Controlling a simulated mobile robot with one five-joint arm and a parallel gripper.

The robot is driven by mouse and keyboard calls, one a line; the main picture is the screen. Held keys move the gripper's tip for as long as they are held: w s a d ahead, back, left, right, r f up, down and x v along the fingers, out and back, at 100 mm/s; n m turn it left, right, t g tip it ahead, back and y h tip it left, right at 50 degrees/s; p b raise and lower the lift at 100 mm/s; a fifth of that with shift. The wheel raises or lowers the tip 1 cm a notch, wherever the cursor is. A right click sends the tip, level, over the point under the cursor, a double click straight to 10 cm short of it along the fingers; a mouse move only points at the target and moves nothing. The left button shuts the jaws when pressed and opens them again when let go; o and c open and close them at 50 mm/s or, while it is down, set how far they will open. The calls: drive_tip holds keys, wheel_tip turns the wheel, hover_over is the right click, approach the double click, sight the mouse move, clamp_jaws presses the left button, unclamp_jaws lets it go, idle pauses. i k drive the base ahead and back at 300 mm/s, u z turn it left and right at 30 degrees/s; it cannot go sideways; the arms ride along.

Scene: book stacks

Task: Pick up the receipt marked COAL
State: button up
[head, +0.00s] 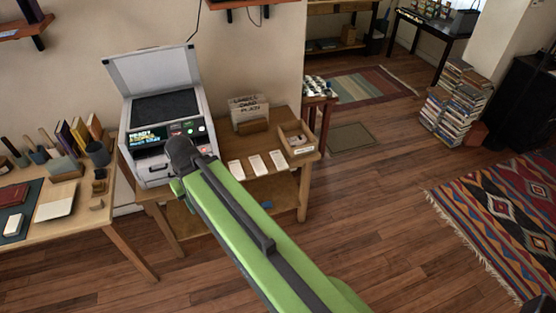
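Three white paper slips lie in a row on the small wooden table: a left slip (236,170), a middle slip (257,165) and a right slip (279,161). Their print is too small to read, so I cannot tell which is marked COAL. My green arm reaches up from the bottom of the view to the left of the slips. My gripper (177,187) is mostly hidden by the arm's end, in front of the grey machine. Its fingers do not show clearly. It is apart from the slips in the picture.
The grey machine (154,75) with a raised lid and lit display stands on the table's left. A card holder (248,114) and an open wooden box (297,139) stand near the slips.

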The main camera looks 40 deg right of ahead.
sight(280, 162)
drive_tip(key=u, duration=0.05)
drive_tip(key=i, duration=1)
drive_tip(key=z, duration=0.05)
